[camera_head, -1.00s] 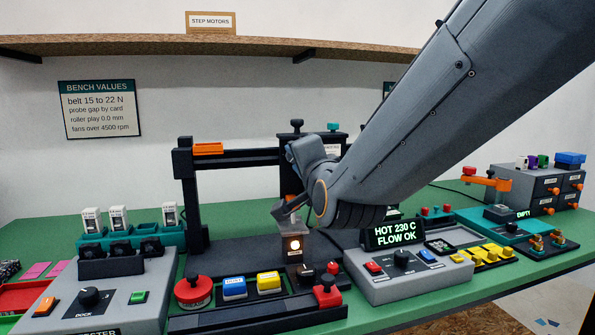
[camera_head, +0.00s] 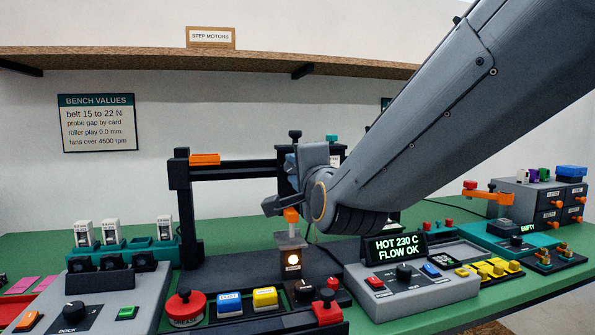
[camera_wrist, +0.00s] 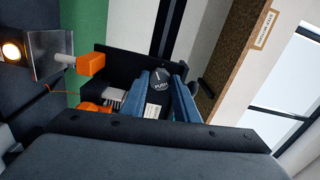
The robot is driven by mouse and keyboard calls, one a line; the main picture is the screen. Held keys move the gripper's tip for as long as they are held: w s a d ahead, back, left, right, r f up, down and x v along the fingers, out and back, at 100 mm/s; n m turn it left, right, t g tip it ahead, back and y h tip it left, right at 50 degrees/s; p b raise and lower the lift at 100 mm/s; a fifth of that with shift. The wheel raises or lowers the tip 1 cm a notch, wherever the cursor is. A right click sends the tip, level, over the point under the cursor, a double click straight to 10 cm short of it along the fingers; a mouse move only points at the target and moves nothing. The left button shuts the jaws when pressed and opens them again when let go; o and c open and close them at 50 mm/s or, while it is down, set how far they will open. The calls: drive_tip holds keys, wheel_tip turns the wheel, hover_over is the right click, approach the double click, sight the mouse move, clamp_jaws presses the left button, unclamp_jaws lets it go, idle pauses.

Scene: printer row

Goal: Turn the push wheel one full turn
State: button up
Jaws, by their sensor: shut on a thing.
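The push wheel (camera_wrist: 158,80) shows in the wrist view as a dark round knob with a white mark and the word PUSH. My gripper (camera_wrist: 165,88) has its two blue fingers on either side of the wheel and is shut on it. In the head view my gripper (camera_head: 291,185) is at the upright frame of the printer, behind the lit block. The wheel is hidden there by my wrist.
A block with a glowing lamp (camera_head: 293,260) stands just below my gripper, with an orange part above it. A grey console (camera_head: 410,285) reads HOT 230 C, FLOW OK. Red, blue and yellow buttons (camera_head: 265,297) sit in front. A shelf (camera_head: 150,58) runs above.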

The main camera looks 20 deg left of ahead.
drive_tip(key=o, duration=1.1)
drive_tip(key=shift+v, duration=3.95)
